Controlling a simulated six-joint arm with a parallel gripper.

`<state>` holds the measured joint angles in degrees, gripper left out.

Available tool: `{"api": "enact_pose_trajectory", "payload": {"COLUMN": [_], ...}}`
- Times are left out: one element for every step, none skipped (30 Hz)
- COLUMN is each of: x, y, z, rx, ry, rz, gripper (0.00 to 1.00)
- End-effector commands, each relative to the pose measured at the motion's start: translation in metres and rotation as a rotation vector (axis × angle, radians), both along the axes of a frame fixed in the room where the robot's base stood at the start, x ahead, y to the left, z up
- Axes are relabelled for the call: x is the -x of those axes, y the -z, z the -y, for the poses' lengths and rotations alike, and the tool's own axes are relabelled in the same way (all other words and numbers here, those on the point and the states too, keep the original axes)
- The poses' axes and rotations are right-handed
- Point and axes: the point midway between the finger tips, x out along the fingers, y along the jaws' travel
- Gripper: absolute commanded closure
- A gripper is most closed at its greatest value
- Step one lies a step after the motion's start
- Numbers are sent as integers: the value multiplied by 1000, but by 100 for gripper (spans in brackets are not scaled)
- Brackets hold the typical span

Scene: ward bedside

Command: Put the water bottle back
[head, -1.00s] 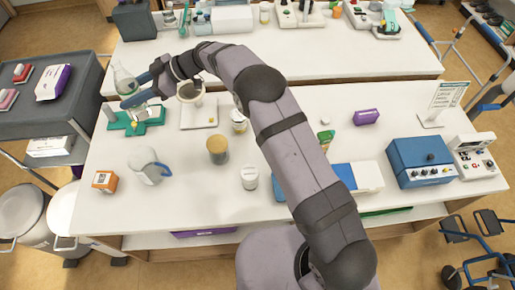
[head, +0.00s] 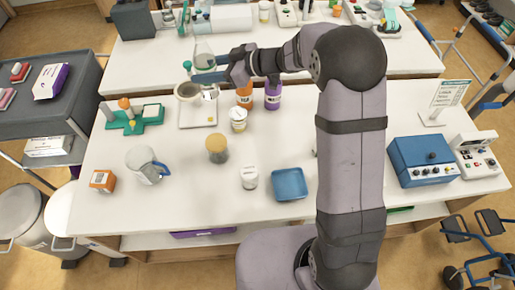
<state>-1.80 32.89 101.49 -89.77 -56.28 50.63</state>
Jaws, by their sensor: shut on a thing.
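A clear, flask-shaped vessel (head: 204,50) is held upright in my gripper (head: 207,76), whose blue fingers are shut around its lower part. It hangs near the back edge of the front table, behind a grey bowl on a white stand (head: 197,115). The fingers hide part of the vessel. I cannot tell for sure that it is the water bottle. A green stand (head: 152,125) with an orange-topped item (head: 124,103) is to its left. A white jug with a blue handle (head: 145,165) stands at the front left.
An orange bottle (head: 244,98) and a purple bottle (head: 273,98) stand just right of the vessel. A white jar (head: 238,125), an amber-capped jar (head: 217,157), a white tub (head: 249,180) and a blue tray (head: 289,185) are nearer. A blue box (head: 420,165) is right.

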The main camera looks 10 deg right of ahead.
Motion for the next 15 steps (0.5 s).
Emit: {"api": "enact_pose_trajectory", "payload": {"x": [4, 7, 11, 15, 18, 22, 25, 29, 32, 36, 38, 42, 44, 47, 50], "y": [0, 1, 2, 2, 3, 5, 5, 6, 7, 8, 9, 10, 11, 12, 13], "z": [20, 30, 43, 52, 60, 70, 76, 82, 89, 94, 99, 105, 108, 112, 116], "rx": [-2, -1, -1, 0, -1, 0, -1, 1, 0, 0, 0, 1, 0, 1, 0], "ry": [46, 71, 103, 126, 148, 173, 191, 206, 227, 241, 253, 271, 281, 292, 305], "rz": [-1, -1, -1, 1, -1, -1, 0, 0, -1, 0, -2, 0, -1, -1, -1], "gripper": [86, 86, 86, 86, 86, 86, 86, 86, 86, 86, 86, 86, 86, 86, 86]}}
